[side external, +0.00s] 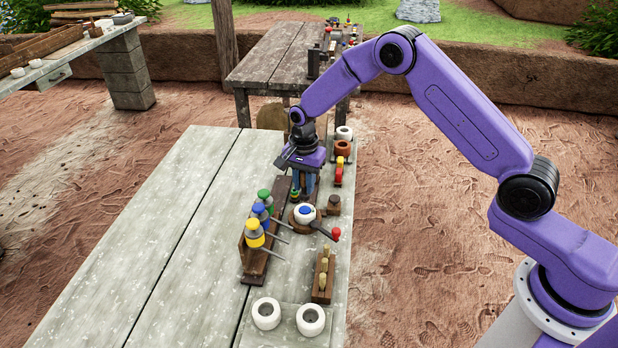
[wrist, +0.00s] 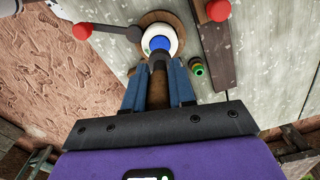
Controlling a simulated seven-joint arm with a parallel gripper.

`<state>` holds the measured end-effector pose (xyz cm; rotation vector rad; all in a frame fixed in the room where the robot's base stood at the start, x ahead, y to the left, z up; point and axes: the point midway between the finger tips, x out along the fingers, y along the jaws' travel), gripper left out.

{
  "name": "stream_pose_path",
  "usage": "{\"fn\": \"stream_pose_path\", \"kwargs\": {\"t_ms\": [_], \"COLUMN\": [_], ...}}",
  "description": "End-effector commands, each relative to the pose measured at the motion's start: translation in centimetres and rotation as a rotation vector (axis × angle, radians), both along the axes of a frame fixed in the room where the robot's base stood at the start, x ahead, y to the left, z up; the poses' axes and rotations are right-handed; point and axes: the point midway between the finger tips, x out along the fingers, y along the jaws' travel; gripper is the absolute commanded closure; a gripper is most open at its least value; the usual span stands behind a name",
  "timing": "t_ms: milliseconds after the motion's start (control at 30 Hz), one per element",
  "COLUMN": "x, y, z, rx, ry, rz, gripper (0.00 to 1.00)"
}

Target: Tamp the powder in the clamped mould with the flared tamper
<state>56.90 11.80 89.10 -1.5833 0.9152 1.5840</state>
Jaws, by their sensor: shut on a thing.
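The clamped mould (side external: 297,217) is a white ring on a round wooden base, with blue powder (side external: 305,211) in its middle. A dark lever with a red knob (side external: 336,234) runs out from it. In the wrist view the mould (wrist: 176,48) and blue powder (wrist: 160,43) lie just past my fingertips. My gripper (wrist: 156,72) is shut on a brown, wooden-looking tool with a dark front end, seemingly the tamper (wrist: 155,92). The tool points towards the mould; its working end is hard to make out, and I cannot tell whether it touches the powder. In the side view my gripper (side external: 304,196) is behind the mould.
A wooden rack of green, blue and yellow bottles (side external: 255,234) with thin rods stands left of the mould. A wooden block with pegs (side external: 324,277) and two white rings (side external: 266,313) are nearer the front. The table's left side is clear.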

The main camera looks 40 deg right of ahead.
Motion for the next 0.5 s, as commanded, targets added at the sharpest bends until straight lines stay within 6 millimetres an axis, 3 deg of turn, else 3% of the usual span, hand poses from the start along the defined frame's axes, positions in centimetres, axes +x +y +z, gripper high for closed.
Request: {"fn": "stream_pose_path", "kwargs": {"t_ms": [500], "x": [0.0], "y": [0.0], "z": [-3.4], "rx": [0.0], "ry": [-0.001], "rz": [0.0], "gripper": [0.95]}}
